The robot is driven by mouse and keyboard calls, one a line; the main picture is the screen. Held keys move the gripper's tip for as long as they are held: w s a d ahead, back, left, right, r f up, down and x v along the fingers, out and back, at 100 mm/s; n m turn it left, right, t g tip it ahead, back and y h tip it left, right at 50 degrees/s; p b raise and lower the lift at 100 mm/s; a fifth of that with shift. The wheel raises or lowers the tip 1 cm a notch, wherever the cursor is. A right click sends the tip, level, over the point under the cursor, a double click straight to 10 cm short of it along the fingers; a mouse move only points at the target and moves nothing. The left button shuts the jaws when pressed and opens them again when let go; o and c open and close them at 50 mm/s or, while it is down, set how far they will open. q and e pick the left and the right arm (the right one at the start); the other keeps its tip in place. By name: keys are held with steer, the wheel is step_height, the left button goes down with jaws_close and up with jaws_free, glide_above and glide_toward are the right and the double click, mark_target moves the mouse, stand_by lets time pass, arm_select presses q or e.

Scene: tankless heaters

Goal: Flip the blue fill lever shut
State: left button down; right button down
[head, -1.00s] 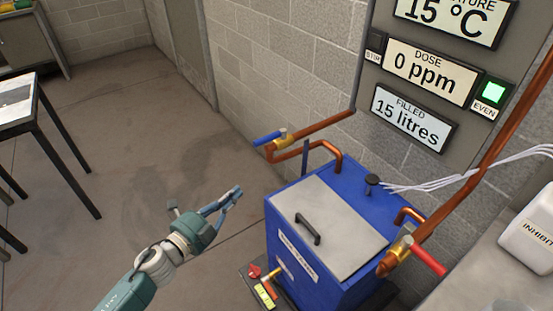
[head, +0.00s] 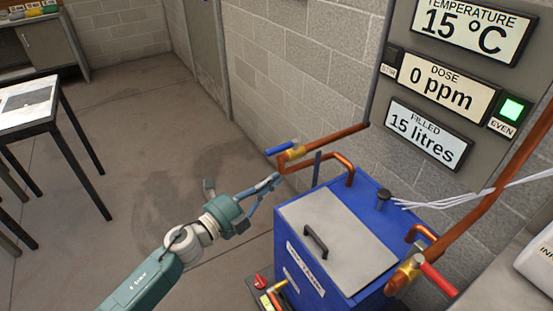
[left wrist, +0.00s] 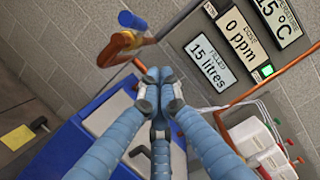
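The blue fill lever (head: 281,147) sticks out to the left from a brass valve (head: 296,153) on the copper pipe by the wall. In the left wrist view the blue lever (left wrist: 132,21) is at the top, beyond my fingertips. My left gripper (head: 275,181) is just below the lever in the head view, with a gap between them. In the left wrist view the left gripper's fingertips (left wrist: 153,75) are together with nothing seen between them. My right gripper is not in view.
A blue tank (head: 350,285) with a grey lid (head: 335,242) stands right of my gripper. A red lever (head: 439,281) is on another pipe. The panel's filled display (head: 427,134) reads 15 litres. A table (head: 35,118) stands left; the floor between is clear.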

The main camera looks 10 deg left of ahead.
mark_target(279, 149)
arm_select(q)
steer(key=shift+w+a+r+p, duration=0.1)
steer(key=shift+w+r+p, duration=0.05)
steer(key=shift+w, duration=1.05)
steer(key=shift+w+d+r+p, duration=0.1)
steer(key=shift+w+r+p, duration=0.1)
steer(key=shift+w, duration=0.95)
steer(key=shift+w+a+r+p, duration=0.1)
steer(key=shift+w+r+p, duration=0.05)
steer(key=shift+w, duration=1.05)
